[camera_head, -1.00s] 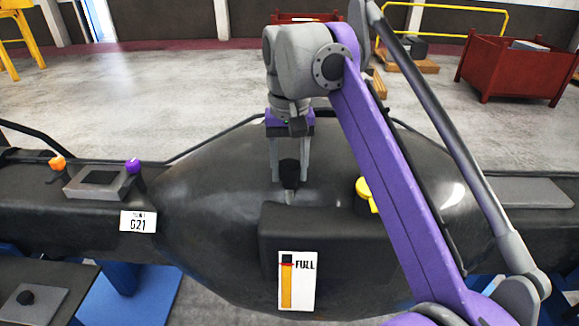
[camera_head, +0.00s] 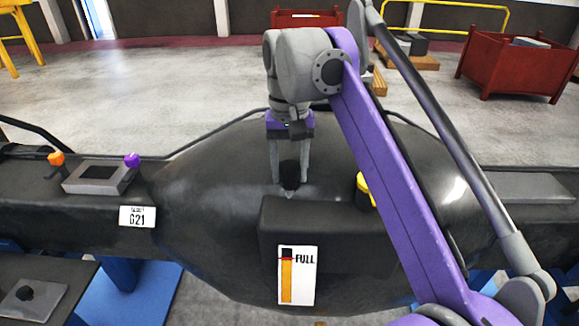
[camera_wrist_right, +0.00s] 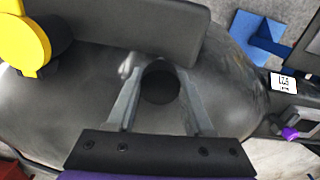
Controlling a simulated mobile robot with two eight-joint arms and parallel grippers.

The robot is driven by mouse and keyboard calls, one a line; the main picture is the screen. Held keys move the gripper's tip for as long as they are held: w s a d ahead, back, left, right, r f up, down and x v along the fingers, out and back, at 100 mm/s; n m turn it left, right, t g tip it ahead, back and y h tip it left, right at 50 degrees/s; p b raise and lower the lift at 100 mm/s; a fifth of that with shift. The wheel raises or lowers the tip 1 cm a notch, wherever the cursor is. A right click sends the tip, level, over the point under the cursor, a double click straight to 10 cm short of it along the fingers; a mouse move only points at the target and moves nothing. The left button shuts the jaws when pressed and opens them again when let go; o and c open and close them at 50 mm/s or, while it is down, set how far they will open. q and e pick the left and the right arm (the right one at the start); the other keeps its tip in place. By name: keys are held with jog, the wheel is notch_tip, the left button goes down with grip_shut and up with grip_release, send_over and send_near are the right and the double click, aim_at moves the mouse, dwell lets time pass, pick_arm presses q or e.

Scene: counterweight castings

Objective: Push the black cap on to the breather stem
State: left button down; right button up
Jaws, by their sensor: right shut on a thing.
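My right gripper (camera_head: 288,182) points down over the dark rounded casting (camera_head: 210,200). It is shut on the black cap (camera_head: 289,173), which sits between the two grey fingers. In the right wrist view the cap (camera_wrist_right: 160,83) is a dark round shape between the fingers (camera_wrist_right: 160,100). A short pale grey piece, apparently the breather stem (camera_head: 286,195), shows just under the cap; in the right wrist view a pale stub (camera_wrist_right: 127,66) shows beside the cap. I cannot tell whether cap and stem touch. My left gripper is not in view.
A raised dark block (camera_head: 325,235) with a FULL gauge (camera_head: 298,275) stands just in front of the cap. A yellow-topped fitting (camera_head: 364,190) stands to the right, partly behind my arm. Orange (camera_head: 56,159) and purple (camera_head: 132,160) knobs are at left.

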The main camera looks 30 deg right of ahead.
aim_at(289, 166)
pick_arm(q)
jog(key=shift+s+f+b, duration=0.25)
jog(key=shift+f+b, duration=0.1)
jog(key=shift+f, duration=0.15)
pick_arm(e)
jog(key=shift+f, duration=0.85)
jog(key=o, duration=1.2)
jog(key=shift+r, duration=0.1)
notch_tip(289, 166, up, 11)
jog(key=p, duration=0.3)
jog(key=shift+w, duration=0.1)
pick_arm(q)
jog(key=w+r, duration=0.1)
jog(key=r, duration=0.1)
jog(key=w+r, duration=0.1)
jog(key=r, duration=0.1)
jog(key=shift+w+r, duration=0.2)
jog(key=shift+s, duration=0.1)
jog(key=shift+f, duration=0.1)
pick_arm(e)
jog(key=shift+f, duration=0.25)
